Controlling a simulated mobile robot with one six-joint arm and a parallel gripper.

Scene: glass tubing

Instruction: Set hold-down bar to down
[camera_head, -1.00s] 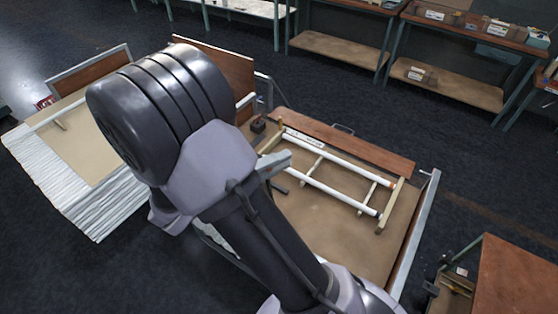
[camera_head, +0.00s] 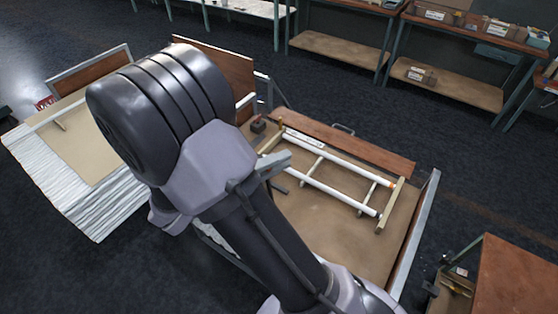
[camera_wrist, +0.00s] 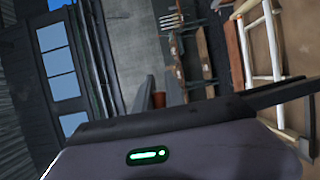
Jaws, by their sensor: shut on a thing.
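My gripper (camera_wrist: 285,95) shows in the wrist view as a grey housing with a green light and a dark finger reaching right. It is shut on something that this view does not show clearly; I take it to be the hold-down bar. I cannot single out the hold-down bar there. White tubes (camera_head: 345,172) lie in a pale wooden frame (camera_head: 397,205) inside a brown-floored open case (camera_head: 350,248). Grey metal edging (camera_head: 418,230) runs along the case's right end.
Benches with lower shelves (camera_head: 450,88) line the back. A brown-topped table (camera_head: 515,280) is at lower right. Dark floor lies free between the cases and benches.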

